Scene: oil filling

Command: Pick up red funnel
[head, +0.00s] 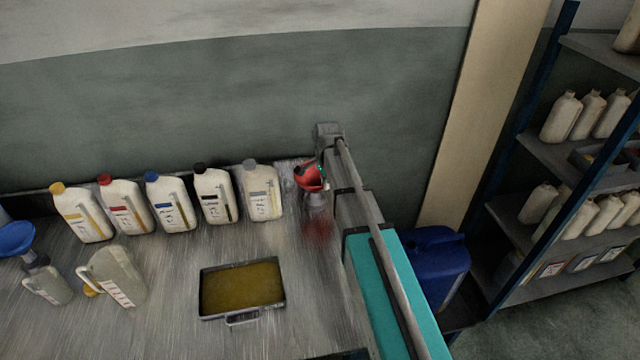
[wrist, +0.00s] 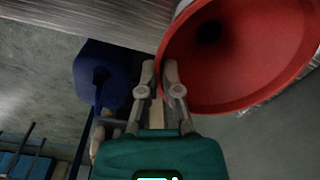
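The red funnel (head: 309,178) is at the right end of the worktable, mouth facing up and tilted, above a pale container (head: 316,203). In the wrist view the funnel (wrist: 235,60) is large at the upper right, with its dark hole visible. My gripper (wrist: 159,68) is at the left edge of the funnel's rim. Its two fingers are part way together with a gap between them. The right finger overlaps the rim and the left finger lies just outside it. I cannot see clear contact. In the head view the fingers are too small to make out.
A row of pale bottles (head: 215,196) with coloured caps stands along the back of the table. A tray of yellow-brown oil (head: 242,289) lies in front. A jug (head: 117,275) and a blue funnel (head: 15,239) are at the left. A blue canister (head: 440,262) is beyond the table's right side.

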